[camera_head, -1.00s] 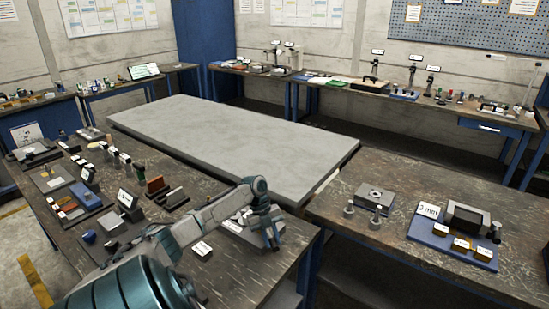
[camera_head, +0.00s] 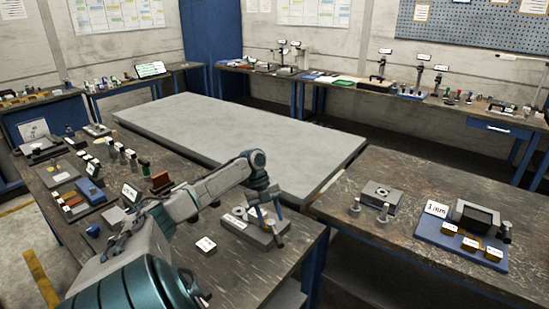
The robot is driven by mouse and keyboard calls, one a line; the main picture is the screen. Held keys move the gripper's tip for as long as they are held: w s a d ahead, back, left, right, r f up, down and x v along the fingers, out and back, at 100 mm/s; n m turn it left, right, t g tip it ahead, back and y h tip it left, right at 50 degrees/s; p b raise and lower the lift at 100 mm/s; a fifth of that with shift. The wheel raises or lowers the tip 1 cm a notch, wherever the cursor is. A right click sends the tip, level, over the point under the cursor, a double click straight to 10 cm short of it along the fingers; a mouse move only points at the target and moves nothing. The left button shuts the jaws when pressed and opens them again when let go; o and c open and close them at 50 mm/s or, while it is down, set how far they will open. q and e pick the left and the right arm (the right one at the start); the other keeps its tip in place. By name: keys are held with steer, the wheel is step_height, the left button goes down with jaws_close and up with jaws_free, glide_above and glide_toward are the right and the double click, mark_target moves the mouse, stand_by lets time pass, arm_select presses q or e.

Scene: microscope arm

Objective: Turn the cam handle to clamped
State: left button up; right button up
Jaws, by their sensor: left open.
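A grey block-like fixture (camera_head: 236,224) with round pieces on top sits near the right end of the left bench. My left arm reaches over the bench from the bottom left. My left gripper (camera_head: 268,220) is open, with its fingers pointing down over the right part of this fixture. The fingers hide part of the fixture, and I cannot tell whether they touch it. I cannot make out the cam handle or its position; it is too small or behind the fingers. My right gripper is not in view.
A small white label block (camera_head: 205,246) stands left of the fixture. Several small tools and blocks crowd the bench farther left. A large pale slab (camera_head: 240,135) lies behind, bare. The right bench (camera_head: 345,215) holds a metal block and a blue tray (camera_head: 440,238).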

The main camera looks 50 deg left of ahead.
arm_select(q)
steer(key=v, duration=0.3)
steer(key=shift+a+r+b, duration=0.1)
steer(key=shift+r+b, duration=0.25)
steer(key=shift+f, duration=0.1)
